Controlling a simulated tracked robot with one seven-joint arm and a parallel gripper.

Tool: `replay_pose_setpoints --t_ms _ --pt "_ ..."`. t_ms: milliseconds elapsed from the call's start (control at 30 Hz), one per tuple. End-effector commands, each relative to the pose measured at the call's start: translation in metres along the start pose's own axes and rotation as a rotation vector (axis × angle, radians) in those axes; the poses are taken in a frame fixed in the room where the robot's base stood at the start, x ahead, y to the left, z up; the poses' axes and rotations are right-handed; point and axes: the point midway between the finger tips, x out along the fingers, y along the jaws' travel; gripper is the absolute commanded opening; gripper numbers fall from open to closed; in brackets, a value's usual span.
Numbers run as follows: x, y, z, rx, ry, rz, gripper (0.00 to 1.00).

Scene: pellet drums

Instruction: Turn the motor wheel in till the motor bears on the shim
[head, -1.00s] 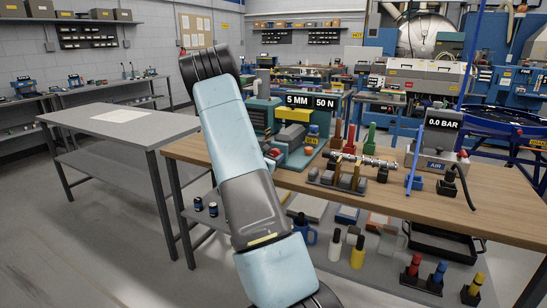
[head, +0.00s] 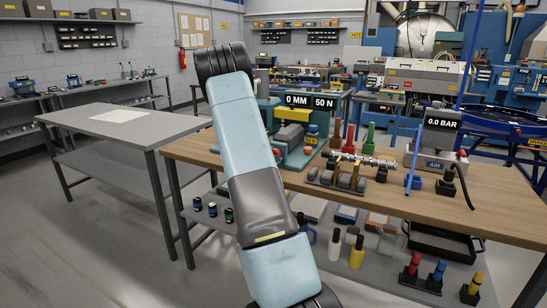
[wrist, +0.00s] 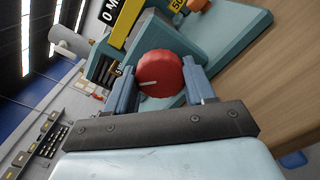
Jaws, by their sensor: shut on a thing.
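A red motor wheel (wrist: 161,78) with a white mark sits on the teal machine in the wrist view. My gripper (wrist: 159,66) is shut on it, one blue-grey finger on each side. In the head view my arm hides the gripper and part of the teal machine (head: 298,161). A grey block, seemingly the motor (head: 290,135), sits on the machine below a yellow part (head: 293,115). Signs above read 0 MM (head: 297,100) and 50 N (head: 325,102). I cannot make out the shim or whether the motor touches it.
The machine stands on a wooden bench (head: 440,190). To its right are a rack of grey parts (head: 337,178), a metal shaft, coloured upright pieces and an air unit (head: 437,145) reading 0.0 BAR. A grey table (head: 125,130) at left is mostly clear.

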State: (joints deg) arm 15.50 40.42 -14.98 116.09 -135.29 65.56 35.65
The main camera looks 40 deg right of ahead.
Motion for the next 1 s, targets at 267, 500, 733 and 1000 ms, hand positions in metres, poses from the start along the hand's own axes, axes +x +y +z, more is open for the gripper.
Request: replay_pose_setpoints --t_ms 267,500,733,1000 --pt "-0.0004 0.0032 -0.0011 0.034 0.002 0.006 0.23" --pt "-0.0006 0.0032 -0.0014 0.033 0.002 0.006 0.23" --pt "-0.0007 0.0023 -0.0013 0.032 0.002 0.004 0.71" --pt "-0.0006 0.0011 -0.0009 0.031 0.001 0.002 0.8"
